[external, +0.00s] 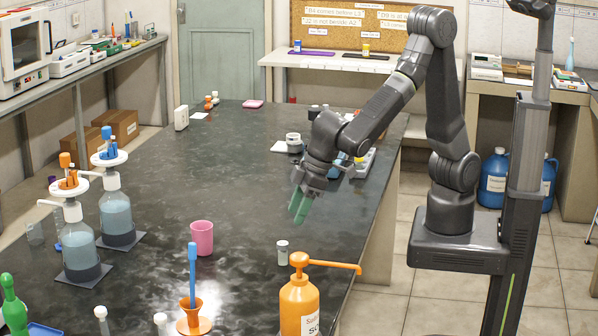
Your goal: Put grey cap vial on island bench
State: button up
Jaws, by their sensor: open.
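A small clear vial with a grey cap (282,252) stands upright on the dark-topped bench (160,200), near its right edge and behind the orange pump bottle. I take this bench to be the island bench. My gripper (299,208) hangs over the right part of the bench, behind and above the vial and apart from it. Its green-tipped fingers point down and hold nothing that I can see. Two more pale-capped vials (102,321) (160,323) show at the front edge of the picture, partly cut off.
An orange pump bottle (299,305), a blue stick in an orange funnel (193,300) and a pink cup (201,238) stand near the vial. Two dispenser bottles (78,245) (117,215) stand at left. Small items partly hide behind my arm. The bench's middle is clear.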

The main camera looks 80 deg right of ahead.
aim_at(283, 243)
jog(key=shift+f+b, duration=0.2)
jog(key=shift+b, duration=0.8)
jog(key=shift+s+b, duration=0.1)
jog(key=shift+b, duration=0.65)
jog(key=x, duration=1.2)
jog(key=shift+w+a+f, duration=0.15)
jog(key=shift+w, duration=0.15)
jog(key=c, duration=1.1)
notch_tip(283, 243, up, 10)
jog(key=shift+f+b, duration=0.2)
jog(key=shift+b, duration=0.1)
jog(key=shift+w+r, duration=0.1)
jog(key=shift+r, duration=0.15)
jog(key=w+d+f+m+h, duration=0.1)
jog(key=w+d+f+m, duration=0.1)
jog(key=d, duration=0.9)
jog(key=w+d+f+m+h, duration=0.1)
jog(key=w+d+f+m, duration=0.1)
jog(key=w+d+m, duration=0.2)
jog(key=w+d+f+m+h, duration=0.1)
jog(key=w+d, duration=0.6)
jog(key=d, duration=1.3)
jog(key=shift+w+d+f+m+t, duration=0.15)
jog(key=shift+f+m, duration=0.1)
jog(key=shift+m, duration=0.2)
jog(key=shift+d+f+m+t, duration=0.15)
jog(key=shift+f+m, duration=0.1)
jog(key=shift+m, duration=0.2)
